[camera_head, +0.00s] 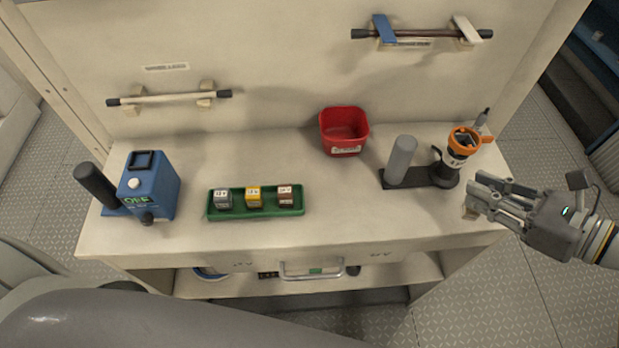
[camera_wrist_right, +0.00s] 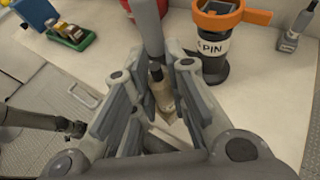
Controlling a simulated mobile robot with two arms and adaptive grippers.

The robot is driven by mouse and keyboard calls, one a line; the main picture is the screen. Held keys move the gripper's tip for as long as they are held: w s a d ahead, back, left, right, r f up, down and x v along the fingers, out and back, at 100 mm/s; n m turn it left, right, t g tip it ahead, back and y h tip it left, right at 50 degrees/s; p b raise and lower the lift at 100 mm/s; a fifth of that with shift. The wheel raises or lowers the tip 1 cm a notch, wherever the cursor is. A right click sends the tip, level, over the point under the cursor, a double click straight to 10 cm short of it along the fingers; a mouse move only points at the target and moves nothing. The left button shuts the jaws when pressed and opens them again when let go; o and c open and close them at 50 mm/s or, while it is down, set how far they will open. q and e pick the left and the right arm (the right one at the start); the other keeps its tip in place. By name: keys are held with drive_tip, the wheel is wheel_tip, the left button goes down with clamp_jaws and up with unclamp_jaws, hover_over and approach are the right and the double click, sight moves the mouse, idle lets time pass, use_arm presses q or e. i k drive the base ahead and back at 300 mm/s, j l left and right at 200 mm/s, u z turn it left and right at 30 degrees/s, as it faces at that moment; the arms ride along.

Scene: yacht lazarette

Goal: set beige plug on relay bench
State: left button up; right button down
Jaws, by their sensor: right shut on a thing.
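My right gripper (camera_head: 472,198) is shut on a small beige piece, the beige plug (camera_head: 469,213), at the front right corner of the bench top. In the right wrist view the plug (camera_wrist_right: 163,97) sits between the fingers, pale with a dark upper end; the fingers partly hide it. I cannot tell whether it touches the surface. The cream relay bench (camera_head: 340,215) spreads below and left of the gripper. A dark jointed part at the left of the wrist view looks like my left gripper (camera_wrist_right: 76,128); its jaws are unclear.
A green tray (camera_head: 256,214) holds 3 small labelled blocks. A blue box (camera_head: 150,187) stands left, a red bin (camera_head: 344,132) at the back. A grey cylinder (camera_head: 401,158) and an orange-topped holder (camera_head: 460,146) stand just behind my right gripper. The bench's front middle is clear.

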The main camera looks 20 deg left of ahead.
sight(334, 207)
drive_tip(key=k+j+u, duration=0.1)
drive_tip(key=k+u, duration=0.15)
drive_tip(key=k, duration=0.4)
drive_tip(key=l+u, duration=0.5)
drive_tip(key=k+l+u, duration=0.15)
drive_tip(key=u, duration=0.3)
drive_tip(key=l, duration=0.1)
